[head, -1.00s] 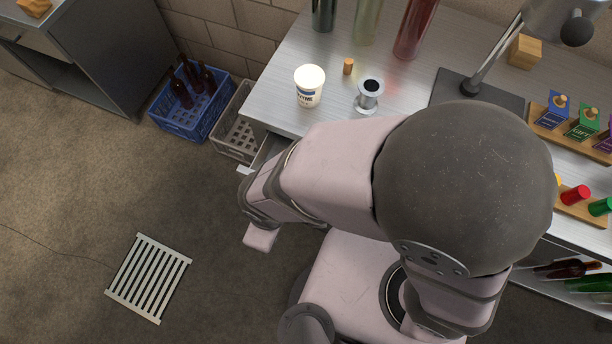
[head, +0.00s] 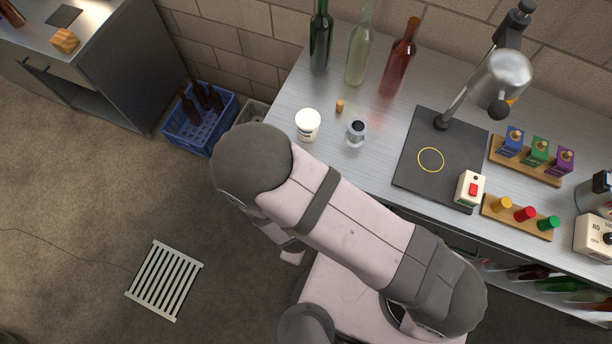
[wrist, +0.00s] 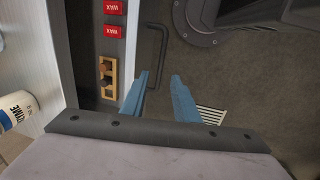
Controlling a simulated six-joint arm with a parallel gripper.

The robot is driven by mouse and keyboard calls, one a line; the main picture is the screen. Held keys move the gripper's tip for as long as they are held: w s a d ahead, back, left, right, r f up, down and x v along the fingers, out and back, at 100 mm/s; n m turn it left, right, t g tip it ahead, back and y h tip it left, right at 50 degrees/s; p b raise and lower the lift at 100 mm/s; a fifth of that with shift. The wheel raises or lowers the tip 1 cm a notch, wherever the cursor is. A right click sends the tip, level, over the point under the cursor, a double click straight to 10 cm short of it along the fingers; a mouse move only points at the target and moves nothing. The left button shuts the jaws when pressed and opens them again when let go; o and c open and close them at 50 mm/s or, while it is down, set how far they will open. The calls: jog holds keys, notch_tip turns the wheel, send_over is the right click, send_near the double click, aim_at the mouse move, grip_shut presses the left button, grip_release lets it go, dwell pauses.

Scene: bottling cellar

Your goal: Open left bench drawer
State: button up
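In the wrist view the left bench drawer (wrist: 131,40) is pulled out at least partly, and its inside shows. Two red wax packs (wrist: 114,19) and a wooden holder with dark pieces (wrist: 107,77) lie in it. A dark bar handle (wrist: 163,40) stands out from its front. My gripper (wrist: 160,74) has its two blue fingers apart, with nothing clamped between them. The fingertips are close to the handle's near end; whether they touch it is unclear. In the head view my arm hides the drawer and gripper.
A white tub (head: 307,125), a cork (head: 340,106) and a metal cup (head: 356,132) stand on the bench top near its left end. A blue crate with bottles (head: 200,118) is on the floor at left. A floor grate (head: 165,281) lies in open floor.

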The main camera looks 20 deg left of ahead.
jog(key=shift+f, duration=0.2)
jog(key=f+b, duration=0.3)
jog(key=w+f+b, duration=0.1)
jog(key=f+b, duration=0.3)
jog(key=shift+w+b, duration=0.15)
jog(key=shift+b, duration=0.15)
jog(key=shift+r, duration=0.1)
jog(key=shift+c, duration=0.7)
grip_shut()
